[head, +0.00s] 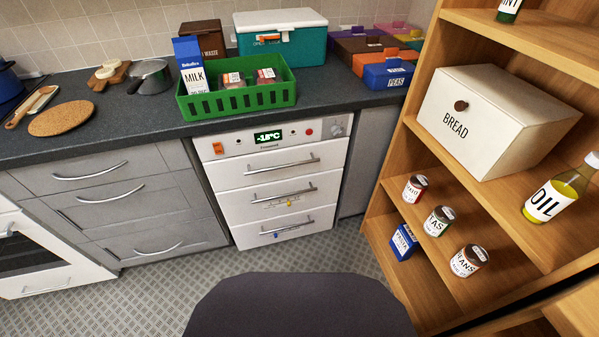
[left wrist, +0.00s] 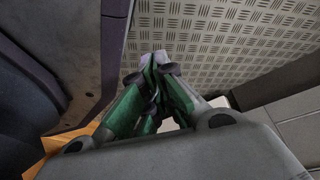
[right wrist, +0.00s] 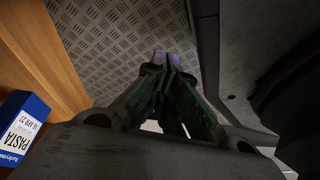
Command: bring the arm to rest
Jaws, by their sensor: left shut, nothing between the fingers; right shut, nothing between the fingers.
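My left gripper (left wrist: 158,72) shows in the left wrist view with its green-padded fingers together and nothing between them. It hangs above the patterned floor, beside a dark part of my own body. My right gripper (right wrist: 165,62) shows in the right wrist view, also shut and empty, above the floor (right wrist: 125,40). Neither gripper nor arm shows in the head view.
A wooden shelf (head: 385,215) stands on the right with a bread box (head: 490,120), an oil bottle (head: 560,195), tins and a blue pasta box (head: 404,242). That box is left of my right gripper in its wrist view. A green crate (head: 240,98) sits on the counter (head: 80,130) above a white freezer (head: 275,185).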

